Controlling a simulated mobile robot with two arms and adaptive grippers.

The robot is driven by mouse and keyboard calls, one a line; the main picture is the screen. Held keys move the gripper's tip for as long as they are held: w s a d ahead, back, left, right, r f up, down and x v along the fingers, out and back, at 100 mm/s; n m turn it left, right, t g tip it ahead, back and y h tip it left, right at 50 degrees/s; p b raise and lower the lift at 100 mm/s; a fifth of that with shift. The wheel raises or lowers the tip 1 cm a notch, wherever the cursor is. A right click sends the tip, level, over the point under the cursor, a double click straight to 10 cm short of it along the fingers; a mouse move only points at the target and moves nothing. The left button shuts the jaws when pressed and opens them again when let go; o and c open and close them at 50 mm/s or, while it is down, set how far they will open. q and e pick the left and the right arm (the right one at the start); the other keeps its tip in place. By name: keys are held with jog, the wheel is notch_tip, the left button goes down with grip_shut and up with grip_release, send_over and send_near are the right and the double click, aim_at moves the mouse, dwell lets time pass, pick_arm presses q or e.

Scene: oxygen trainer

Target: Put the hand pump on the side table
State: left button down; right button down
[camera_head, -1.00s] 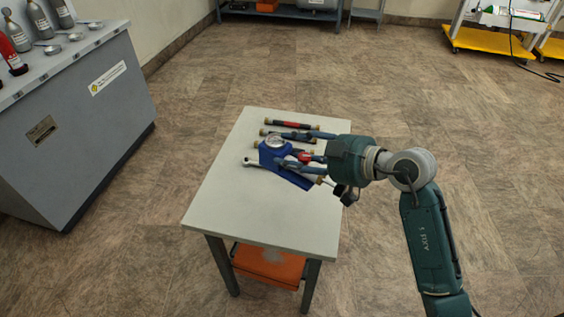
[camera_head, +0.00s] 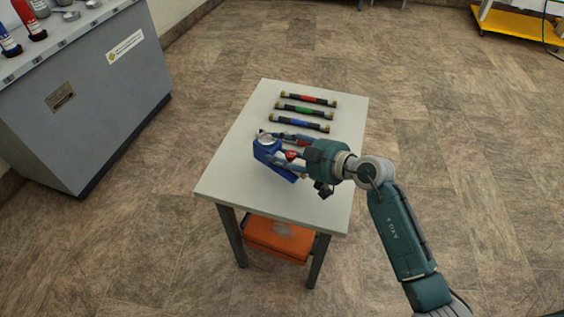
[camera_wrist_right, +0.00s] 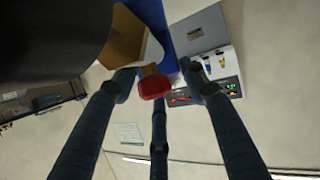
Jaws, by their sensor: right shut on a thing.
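The hand pump, a blue body (camera_head: 267,156) with a round gauge (camera_head: 266,142) on top, is at the near half of the light-topped side table (camera_head: 233,180). My right gripper (camera_head: 287,148) reaches in from the right and is shut on the pump, with its fingers around a part that has a red knob. In the right wrist view, the pump's red knob (camera_wrist_right: 155,86) and blue body (camera_wrist_right: 166,45) show between the fingers. I cannot tell whether the pump touches the tabletop. My left gripper is not in view.
Three dark tubes with red (camera_head: 306,99), green (camera_head: 302,110) and blue (camera_head: 299,122) bands lie across the table's far half. An orange case (camera_head: 278,238) is on the lower shelf. A grey cabinet (camera_head: 90,100) stands at the left. The table's near left is bare.

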jog(key=shift+f+b, duration=0.55)
jog(key=shift+f, duration=1.85)
jog(key=c, duration=1)
grip_release()
jog(key=shift+f, duration=0.15)
jog(key=p+v, duration=0.1)
jog(key=v, duration=1.1)
